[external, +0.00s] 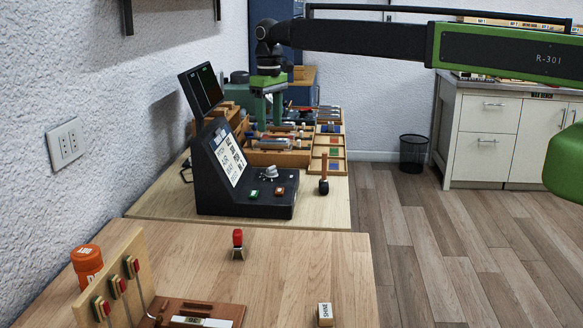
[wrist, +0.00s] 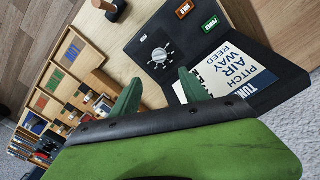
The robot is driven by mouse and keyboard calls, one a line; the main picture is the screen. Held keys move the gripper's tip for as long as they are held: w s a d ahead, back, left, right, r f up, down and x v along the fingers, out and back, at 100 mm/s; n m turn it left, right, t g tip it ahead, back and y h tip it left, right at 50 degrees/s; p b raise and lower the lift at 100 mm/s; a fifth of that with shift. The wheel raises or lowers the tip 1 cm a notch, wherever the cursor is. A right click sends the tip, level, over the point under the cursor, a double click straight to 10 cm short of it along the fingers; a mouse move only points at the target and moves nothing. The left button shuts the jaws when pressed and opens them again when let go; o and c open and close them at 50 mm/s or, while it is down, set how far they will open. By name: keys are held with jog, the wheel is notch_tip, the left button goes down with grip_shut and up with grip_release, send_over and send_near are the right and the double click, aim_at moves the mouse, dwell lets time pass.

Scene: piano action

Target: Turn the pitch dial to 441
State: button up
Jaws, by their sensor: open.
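The black console (external: 245,190) stands on the wooden bench with a sloped label panel reading PITCH, AIR WAY and REED. Its silver dial (external: 271,172) is on the flat front part, above the green and orange buttons. In the wrist view the dial (wrist: 159,56) shows a round plate with marks around it; I cannot read its setting. My gripper (external: 266,118) is open and empty, above and behind the dial in the external view. In the wrist view its green fingers (wrist: 160,90) are spread apart, with the dial beyond the gap between the tips and not touched.
A dark screen (external: 202,88) stands above the console. A dark-handled tool (external: 324,183) is right of it. Wooden trays (external: 330,152) with coloured parts lie behind. A red-topped piece (external: 238,243) and an orange jar (external: 88,262) are on the nearer bench. Open floor is to the right.

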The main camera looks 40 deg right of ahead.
aim_at(272, 171)
notch_tip(272, 171, down, 13)
jog(key=b, duration=1.1)
jog(key=shift+f+b, duration=0.2)
jog(key=shift+b, duration=0.2)
jog(key=shift+r, duration=0.1)
grip_shut()
